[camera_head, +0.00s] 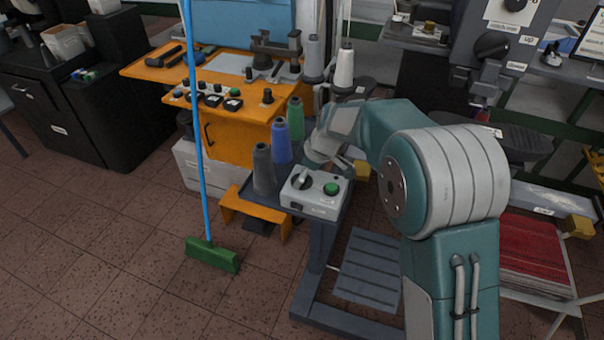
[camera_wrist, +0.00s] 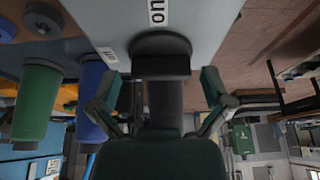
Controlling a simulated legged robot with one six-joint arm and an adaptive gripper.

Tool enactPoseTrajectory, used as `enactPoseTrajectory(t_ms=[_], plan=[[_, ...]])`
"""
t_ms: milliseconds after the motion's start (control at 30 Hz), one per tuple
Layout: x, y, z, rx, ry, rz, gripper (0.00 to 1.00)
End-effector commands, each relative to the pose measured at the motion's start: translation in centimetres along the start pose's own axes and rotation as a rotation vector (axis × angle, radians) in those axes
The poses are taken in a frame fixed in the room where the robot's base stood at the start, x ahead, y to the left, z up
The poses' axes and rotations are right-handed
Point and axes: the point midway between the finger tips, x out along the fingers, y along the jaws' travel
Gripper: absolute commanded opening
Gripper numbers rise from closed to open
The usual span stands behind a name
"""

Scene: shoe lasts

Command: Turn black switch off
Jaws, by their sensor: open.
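The black switch (camera_head: 302,181) is a round knob on top of a light grey control box (camera_head: 318,204), beside a green button (camera_head: 331,188). In the wrist view the black switch (camera_wrist: 160,46) shows large at the top centre. An "on" label (camera_wrist: 157,12) is above it in the picture, and a smaller label (camera_wrist: 107,54) is to its left. My gripper (camera_wrist: 161,76) is open, with one finger on each side of the switch in the picture. I cannot tell whether either finger touches it. In the head view my arm largely hides the gripper.
Grey (camera_head: 264,170), blue (camera_head: 281,141) and green (camera_head: 296,119) thread cones stand close beside the box. An orange bench (camera_head: 150,68) is behind. A blue-handled broom (camera_head: 211,252) stands at left, with open tiled floor around it.

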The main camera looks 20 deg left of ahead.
Motion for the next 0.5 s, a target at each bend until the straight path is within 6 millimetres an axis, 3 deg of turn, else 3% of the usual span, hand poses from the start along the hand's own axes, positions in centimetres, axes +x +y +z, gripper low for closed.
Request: enactPoseTrajectory(t_ms=[267, 500], plan=[[-0.7, 0.0, -0.1, 0.000, 0.002, 0.002, 1.00], [-5.1, 0.1, -0.1, 0.001, 0.003, 0.005, 1.00]])
